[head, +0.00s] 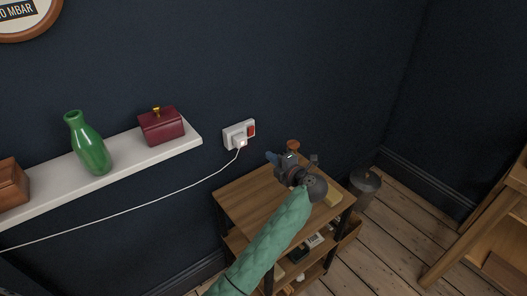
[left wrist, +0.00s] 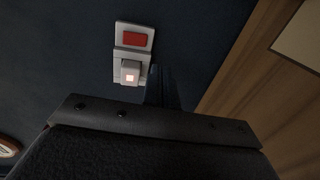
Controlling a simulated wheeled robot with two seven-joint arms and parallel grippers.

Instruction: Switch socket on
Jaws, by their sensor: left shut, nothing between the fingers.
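The white wall socket (head: 229,134) is on the dark wall above the small wooden table. It has a red rocker switch (head: 251,129) on its right side, and a white plug (head: 240,143) with a cable sits in it. In the left wrist view the red switch (left wrist: 134,38) is at the top, and the plug (left wrist: 130,75) below it shows a small glowing square. I cannot tell which way the rocker is tilted. My left gripper (head: 272,158) is shut and empty, below and right of the socket, apart from the switch. My right gripper is not in view.
A white shelf (head: 120,158) with a green vase (head: 88,143) and a dark red box (head: 161,126) is left of the socket. The wooden table (head: 241,201) is below my gripper. A grey bin (head: 364,186) stands right of it. The wall around the socket is clear.

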